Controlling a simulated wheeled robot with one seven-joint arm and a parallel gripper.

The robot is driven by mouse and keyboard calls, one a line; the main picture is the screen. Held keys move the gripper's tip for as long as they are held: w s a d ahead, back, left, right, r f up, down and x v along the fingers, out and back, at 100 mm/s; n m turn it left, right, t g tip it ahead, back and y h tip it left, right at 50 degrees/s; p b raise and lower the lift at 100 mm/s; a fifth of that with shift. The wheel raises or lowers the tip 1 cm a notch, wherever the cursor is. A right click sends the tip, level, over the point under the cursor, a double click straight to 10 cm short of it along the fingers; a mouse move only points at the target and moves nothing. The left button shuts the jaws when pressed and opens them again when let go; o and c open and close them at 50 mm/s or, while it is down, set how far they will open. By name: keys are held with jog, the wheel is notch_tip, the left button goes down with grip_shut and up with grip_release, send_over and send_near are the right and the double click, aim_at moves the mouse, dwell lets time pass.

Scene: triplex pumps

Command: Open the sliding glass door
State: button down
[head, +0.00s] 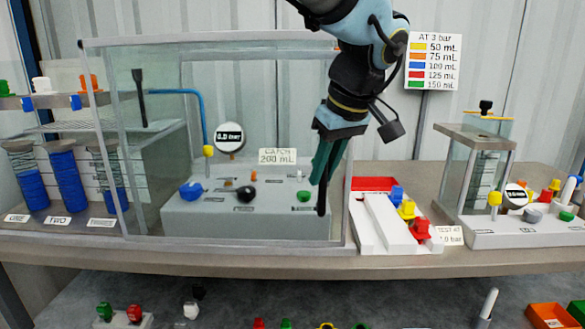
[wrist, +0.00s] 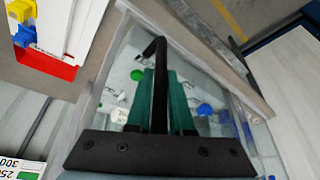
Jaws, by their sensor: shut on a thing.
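The sliding glass door (head: 270,100) is a clear pane at the front of a metal-framed cabinet in the head view. It stands across the grey pump panel, and I cannot tell exactly where its edges end. A black bar handle (head: 322,198) is at the right side of the pane; it also shows as a bent black bar in the wrist view (wrist: 158,55). My gripper (head: 324,170), with green fingers, reaches down from above and is shut on the handle. In the wrist view the fingers (wrist: 160,95) sit on either side of the bar.
Behind the glass is a grey panel (head: 250,215) with coloured knobs and a gauge (head: 229,137). A white block with coloured caps (head: 390,222) lies close right of the cabinet. A smaller glass rig (head: 478,165) stands farther right.

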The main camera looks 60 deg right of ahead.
jog(key=shift+s+d, duration=0.3)
jog(key=shift+s, duration=0.2)
jog(key=c, duration=0.8)
grip_release()
jog(key=shift+r, duration=0.1)
jog(key=b+v, duration=0.1)
jog(key=v, duration=0.9)
jog(key=shift+s+a+r, duration=0.1)
jog(key=shift+r, duration=0.25)
